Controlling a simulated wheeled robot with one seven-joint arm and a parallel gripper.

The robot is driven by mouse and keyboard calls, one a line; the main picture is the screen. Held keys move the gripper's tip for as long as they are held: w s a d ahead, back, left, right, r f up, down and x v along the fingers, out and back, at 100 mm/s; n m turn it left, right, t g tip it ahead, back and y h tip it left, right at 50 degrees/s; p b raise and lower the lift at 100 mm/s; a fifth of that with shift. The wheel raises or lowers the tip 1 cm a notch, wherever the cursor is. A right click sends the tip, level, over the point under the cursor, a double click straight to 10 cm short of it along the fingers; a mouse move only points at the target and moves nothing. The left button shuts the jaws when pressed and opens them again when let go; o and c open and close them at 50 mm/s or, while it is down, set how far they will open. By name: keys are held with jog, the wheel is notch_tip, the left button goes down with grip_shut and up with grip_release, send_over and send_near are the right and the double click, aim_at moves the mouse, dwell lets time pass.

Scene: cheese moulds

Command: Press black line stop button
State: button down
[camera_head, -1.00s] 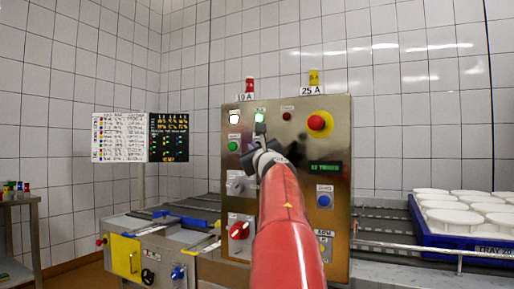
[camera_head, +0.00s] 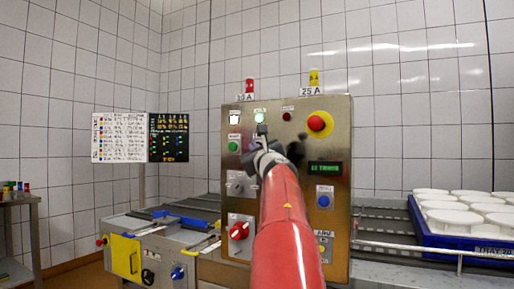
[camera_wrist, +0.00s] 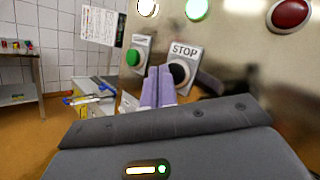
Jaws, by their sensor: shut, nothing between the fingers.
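The black stop button (camera_wrist: 180,73) shows in the wrist view under a white plate marked STOP (camera_wrist: 184,50), on the steel control panel (camera_head: 287,195). My gripper (camera_wrist: 158,72) is shut and empty, its two pale fingers together. In the wrist view the fingertips overlap the left edge of the black button; I cannot tell whether they touch it. In the head view my gripper (camera_head: 261,131) is in front of the panel's upper left part and hides the black button.
A green button (camera_wrist: 133,57) sits just left of the stop button. The panel also bears a red mushroom button (camera_head: 319,123), a blue button (camera_head: 324,200) and a red rotary knob (camera_head: 239,231). A blue tray (camera_head: 430,237) of white moulds stands at right.

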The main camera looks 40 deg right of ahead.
jog(key=shift+w+d, duration=0.25)
jog(key=shift+d, duration=0.3)
dwell(0.8)
jog(key=shift+a, duration=0.1)
jog(key=shift+s+a+b, duration=0.3)
jog(key=shift+s+a, duration=0.05)
jog(key=shift+a, duration=0.35)
jog(key=shift+a, duration=0.1)
jog(key=shift+s+a+b, duration=0.25)
jog(key=shift+s+a, duration=0.05)
jog(key=shift+a, duration=0.45)
jog(key=shift+s+a+b, duration=0.25)
jog(key=shift+s+a, duration=0.1)
jog(key=shift+a, duration=0.4)
jog(key=shift+s+a+b, duration=0.25)
jog(key=shift+s+a, duration=0.05)
jog(key=shift+a, duration=0.45)
